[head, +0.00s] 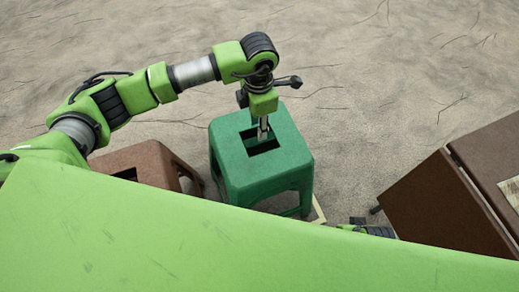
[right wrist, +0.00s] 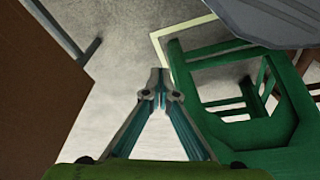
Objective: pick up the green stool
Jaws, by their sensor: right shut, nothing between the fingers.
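The green stool (head: 235,160) stands upright on the floor in the middle of the head view, with a dark rectangular slot in its seat. My left gripper (head: 263,132) points straight down at this slot, its fingertips at or just inside the opening. Whether its fingers grip the slot's edge cannot be told. My right gripper (right wrist: 160,90) is shut and empty in the right wrist view, beside the green stool's frame (right wrist: 205,95). In the head view only a bit of the right arm shows low behind my green body.
A brown stool (head: 145,162) stands left of the green one, partly hidden. Brown box-like furniture (head: 435,195) stands at the right, and a brown panel (right wrist: 40,80) fills the wrist view's left. A pale strip (head: 319,211) lies by the green stool. The cracked floor behind is clear.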

